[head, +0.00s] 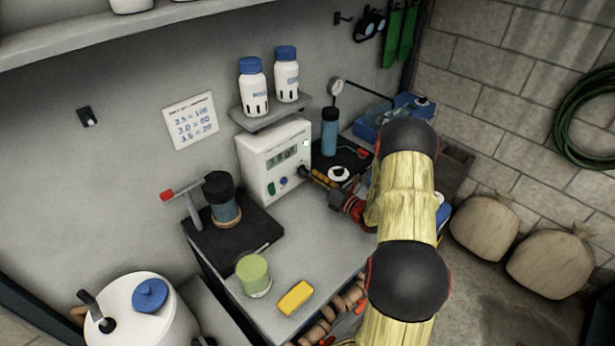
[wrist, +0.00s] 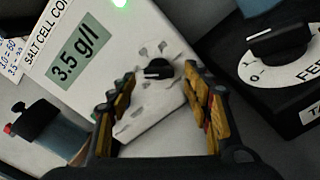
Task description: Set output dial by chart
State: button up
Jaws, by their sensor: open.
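The salt cell controller (head: 271,160) is a white box on the bench against the wall. In the wrist view its display (wrist: 79,54) reads 3.5 g/l and a green light shines above. Its black output dial (wrist: 158,69) has pale marks around it. My gripper (wrist: 158,95) is open, its yellow-padded fingers on either side of the dial in the picture; I cannot tell whether they touch it. In the head view my gripper (head: 312,178) is at the controller's lower right front. The wall chart (head: 190,120) reads 2.5 = 100, 3.0 = 60, and a last line I read as 3.5 = 20.
A black feeder box with its own dial (wrist: 279,42) stands right of the controller. Two white bottles (head: 286,74) sit on a small shelf above. A green cup (head: 254,275) and yellow sponge (head: 295,298) lie at the bench front. A blue tray (head: 367,126) is behind right.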

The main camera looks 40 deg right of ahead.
jog(key=shift+w+a, duration=0.15)
jog(key=shift+w, duration=0.6)
jog(key=c, duration=0.3)
jog(key=c, duration=0.8)
jog(key=shift+c, duration=0.3)
jog(key=shift+n, duration=0.3)
jog(key=n+b, duration=0.2)
jog(key=n, duration=0.2)
jog(key=shift+f+n+b, duration=0.15)
jog(key=shift+n+b, duration=0.15)
jog(key=shift+b, duration=0.05)
jog(key=n+b, duration=0.2)
jog(key=n, duration=0.2)
jog(key=shift+n+b, duration=0.3)
jog(key=shift+b, duration=0.05)
